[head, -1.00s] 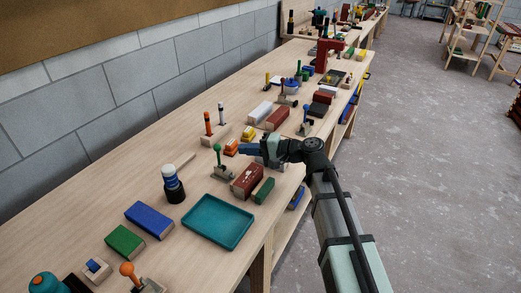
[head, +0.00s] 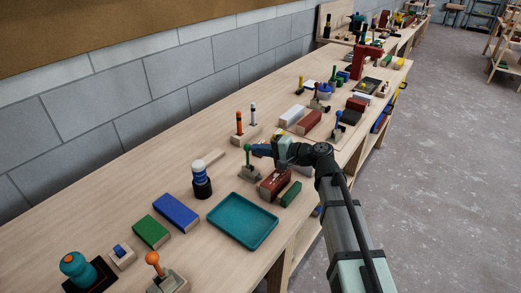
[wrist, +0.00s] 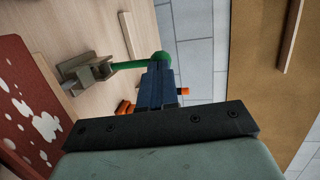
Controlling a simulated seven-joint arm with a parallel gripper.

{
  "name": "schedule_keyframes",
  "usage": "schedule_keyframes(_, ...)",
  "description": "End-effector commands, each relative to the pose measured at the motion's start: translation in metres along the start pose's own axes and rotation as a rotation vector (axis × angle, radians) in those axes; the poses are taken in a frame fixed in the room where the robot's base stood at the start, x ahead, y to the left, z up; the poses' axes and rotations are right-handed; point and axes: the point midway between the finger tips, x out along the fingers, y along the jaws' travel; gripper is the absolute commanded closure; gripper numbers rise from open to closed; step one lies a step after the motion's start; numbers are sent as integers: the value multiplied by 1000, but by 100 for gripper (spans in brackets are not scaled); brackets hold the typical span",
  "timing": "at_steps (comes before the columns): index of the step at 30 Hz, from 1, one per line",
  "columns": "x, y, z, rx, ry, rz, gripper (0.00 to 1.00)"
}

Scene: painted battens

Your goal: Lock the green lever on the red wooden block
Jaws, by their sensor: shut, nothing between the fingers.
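The green lever (head: 248,158) has a round green knob on a stem that stands roughly upright from a small grey base (head: 250,173). In the wrist view its knob (wrist: 160,60) is just beyond the fingertips, and its stem runs left to the base. The red wooden block (head: 273,184), with worn white patches, lies just right and in front of the base; it also fills the left of the wrist view (wrist: 30,115). I cannot tell whether the two are joined. My gripper (head: 258,150) is shut and empty, its blue fingers right beside the knob. Contact is unclear.
A teal tray (head: 243,242) lies in front. A green block (head: 291,194) lies right of the red block. A wooden base with orange and white-topped pegs (head: 239,124) stands behind the lever. A blue-and-white cylinder (head: 201,182) stands left. Bare bench lies toward the wall.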

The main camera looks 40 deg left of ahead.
Motion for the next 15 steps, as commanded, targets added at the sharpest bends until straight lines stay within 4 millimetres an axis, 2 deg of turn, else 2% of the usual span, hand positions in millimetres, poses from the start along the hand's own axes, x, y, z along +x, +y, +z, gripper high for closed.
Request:
schedule_keyframes(8,9,-7,-2,13,-3,86,100)
schedule_keyframes(15,28,-18,-7,48,-3,269,100)
